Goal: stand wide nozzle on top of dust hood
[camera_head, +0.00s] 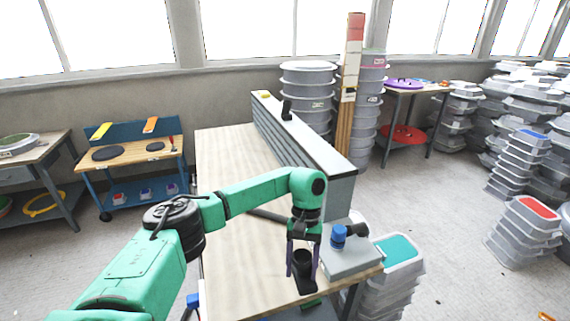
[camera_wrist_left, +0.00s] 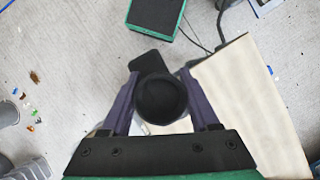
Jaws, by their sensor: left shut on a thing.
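The wide nozzle (camera_head: 304,264) seems to be the black piece with a round open socket and a flat foot. My left gripper (camera_head: 303,250) is shut on it, with its purple fingers on either side, over the near right end of the workbench. In the left wrist view, the nozzle (camera_wrist_left: 161,98) shows its round mouth between the fingertips (camera_wrist_left: 161,92). The dust hood (camera_head: 335,185) seems to be the long grey slatted box with a pale top and black edge. It stands along the bench's right side, beyond the gripper. My right gripper is not in view.
A grey box (camera_head: 350,262) with a blue knob stands at the bench corner, close right of the gripper. A black piece (camera_head: 287,110) and a yellow item (camera_head: 265,94) are on the hood's far top. The wooden bench (camera_head: 225,170) is mostly clear to the left.

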